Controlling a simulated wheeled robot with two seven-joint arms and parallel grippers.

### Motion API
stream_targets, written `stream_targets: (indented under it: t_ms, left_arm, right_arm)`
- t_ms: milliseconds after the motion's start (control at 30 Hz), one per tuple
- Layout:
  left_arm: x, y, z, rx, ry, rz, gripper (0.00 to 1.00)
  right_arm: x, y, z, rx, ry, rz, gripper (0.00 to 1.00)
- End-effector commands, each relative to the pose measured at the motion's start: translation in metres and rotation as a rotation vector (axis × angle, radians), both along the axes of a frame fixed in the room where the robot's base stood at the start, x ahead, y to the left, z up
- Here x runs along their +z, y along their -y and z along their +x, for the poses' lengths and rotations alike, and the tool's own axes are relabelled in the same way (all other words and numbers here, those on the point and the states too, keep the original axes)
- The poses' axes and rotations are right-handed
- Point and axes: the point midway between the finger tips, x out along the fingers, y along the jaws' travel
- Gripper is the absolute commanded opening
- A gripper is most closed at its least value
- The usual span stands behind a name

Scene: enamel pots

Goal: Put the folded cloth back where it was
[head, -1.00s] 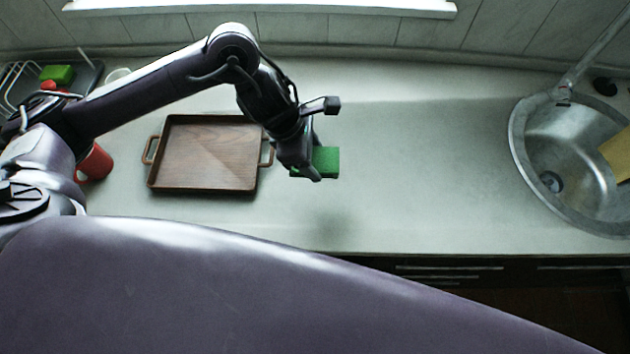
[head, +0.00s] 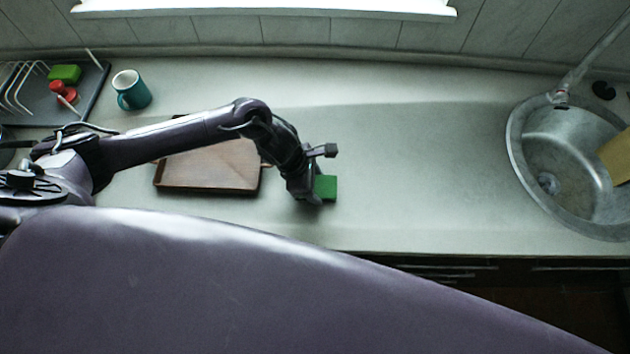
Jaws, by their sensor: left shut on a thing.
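A small green block-shaped thing, which looks like the folded cloth (head: 326,187), is at the fingertips of my left gripper (head: 314,190). The gripper points down over the counter, right of the wooden tray, and is shut on the cloth. The cloth is low over the counter (head: 420,180); I cannot tell whether it touches. Part of its left side is hidden by the gripper. My right gripper is not in view.
The brown tray (head: 205,187) lies left of my gripper, partly under my arm. A teal mug (head: 131,90) and a dish rack (head: 96,92) with a green sponge (head: 65,73) and a red item (head: 62,90) stand back left. The sink (head: 545,215) is right; mid-counter is clear.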

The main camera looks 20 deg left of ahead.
Motion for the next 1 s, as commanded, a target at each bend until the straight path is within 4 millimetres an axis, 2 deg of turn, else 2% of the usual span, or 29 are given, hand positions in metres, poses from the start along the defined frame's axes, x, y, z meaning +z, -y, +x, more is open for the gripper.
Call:
stream_targets:
  t_ms: [200, 233, 367, 633, 767, 800, 1000]
  left_arm:
    - [-0.004, 0.0, 0.0, 0.0, 0.0, 0.0, 0.33]
    - [-0.003, 0.0, 0.0, 0.0, 0.0, 0.0, 0.62]
    - [-0.003, 0.0, 0.0, 0.0, 0.0, 0.0, 0.79]
    - [-0.002, 0.0, 0.0, 0.001, 0.0, 0.0, 0.8]
    - [0.004, 0.0, 0.0, 0.001, 0.0, 0.0, 0.8]
    - [0.006, -0.003, 0.001, 0.0, 0.003, 0.0, 0.8]
    - [0.042, -0.018, -0.003, -0.001, 0.006, 0.001, 0.8]
  right_arm:
    - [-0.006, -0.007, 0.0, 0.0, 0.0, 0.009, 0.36]
    - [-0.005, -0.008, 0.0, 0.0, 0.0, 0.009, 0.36]
    - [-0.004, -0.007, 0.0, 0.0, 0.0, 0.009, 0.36]
    - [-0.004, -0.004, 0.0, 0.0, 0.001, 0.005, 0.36]
    - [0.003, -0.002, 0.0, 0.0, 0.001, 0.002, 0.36]
    - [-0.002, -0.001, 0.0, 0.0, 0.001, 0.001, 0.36]
    - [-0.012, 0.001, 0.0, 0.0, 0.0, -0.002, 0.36]
